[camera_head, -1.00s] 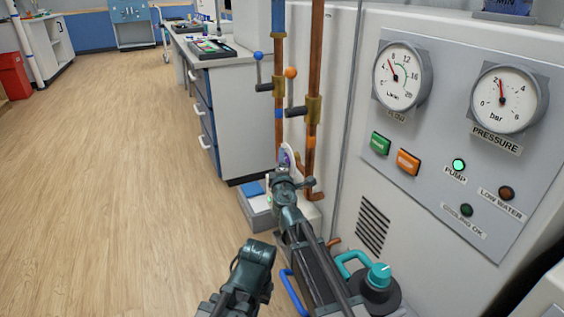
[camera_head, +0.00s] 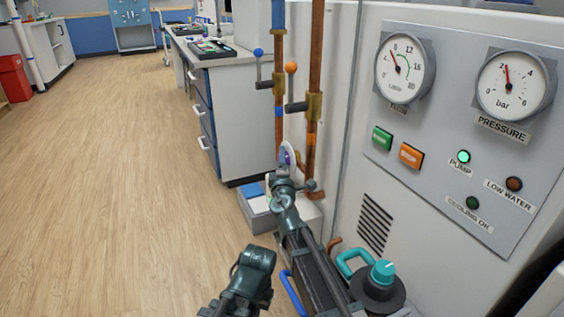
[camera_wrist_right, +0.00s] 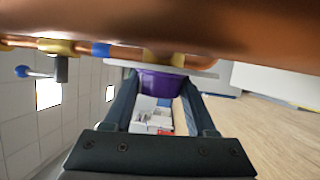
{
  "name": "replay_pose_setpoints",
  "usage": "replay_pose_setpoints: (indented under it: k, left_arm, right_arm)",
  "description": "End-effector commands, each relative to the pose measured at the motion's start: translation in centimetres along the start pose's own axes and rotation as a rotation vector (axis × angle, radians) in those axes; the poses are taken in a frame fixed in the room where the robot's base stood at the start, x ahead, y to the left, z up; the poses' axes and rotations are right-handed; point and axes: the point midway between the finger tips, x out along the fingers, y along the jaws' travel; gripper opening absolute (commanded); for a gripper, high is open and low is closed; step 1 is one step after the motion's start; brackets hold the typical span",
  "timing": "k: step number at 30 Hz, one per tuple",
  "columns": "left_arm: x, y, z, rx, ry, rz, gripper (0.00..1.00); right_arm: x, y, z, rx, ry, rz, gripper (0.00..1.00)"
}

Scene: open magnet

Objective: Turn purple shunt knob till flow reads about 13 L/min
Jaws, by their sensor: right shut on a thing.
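The purple shunt knob (camera_wrist_right: 162,82) sits between the two fingers of my right gripper (camera_wrist_right: 160,98) in the right wrist view. The gripper is shut on it. In the head view my right gripper (camera_head: 284,168) reaches the low copper pipework, and only a small part of the purple knob (camera_head: 287,156) shows beside a pale round plate. The flow gauge (camera_head: 405,70) is at the upper right, its scale running to 20. Its red needle points up and left, between 4 and 8.
The pressure gauge (camera_head: 512,84) reads a little above 2 bar. The green pump lamp (camera_head: 463,157) is lit. Blue-tipped (camera_head: 258,54) and orange-tipped (camera_head: 291,68) valve levers stand above my right gripper. A teal knob (camera_head: 383,272) is low right. The wooden floor (camera_head: 110,180) is open at left.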

Motion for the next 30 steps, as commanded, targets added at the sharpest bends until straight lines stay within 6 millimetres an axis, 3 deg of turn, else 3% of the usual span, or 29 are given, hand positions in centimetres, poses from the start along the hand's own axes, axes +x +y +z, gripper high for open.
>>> replay_pose_setpoints:
  k: [5, 6, 10, 23, 30]
  left_arm:
    - [0.0, 0.0, 0.0, 0.0, 0.0, 0.0, 0.0]
    - [0.0, 0.0, 0.0, 0.0, 0.0, 0.0, 0.0]
    - [0.0, 0.0, 0.0, 0.0, 0.0, 0.0, 0.0]
    - [0.0, 0.0, 0.0, 0.0, 0.0, 0.0, 0.0]
    - [0.4, 0.0, 0.0, 0.0, 0.0, 0.0, 0.0]
  right_arm:
    - [-0.1, 0.0, 0.0, -0.001, 0.001, -0.001, 0.01]
    - [-0.1, 0.0, 0.0, -0.001, 0.001, -0.001, 0.62]
    - [-0.1, 0.0, 0.0, -0.001, 0.001, -0.001, 0.85]
    - [-0.5, 0.0, 0.0, -0.001, 0.001, -0.001, 0.86]
    - [-3.5, -0.1, 0.1, 0.0, 0.001, -0.001, 0.86]
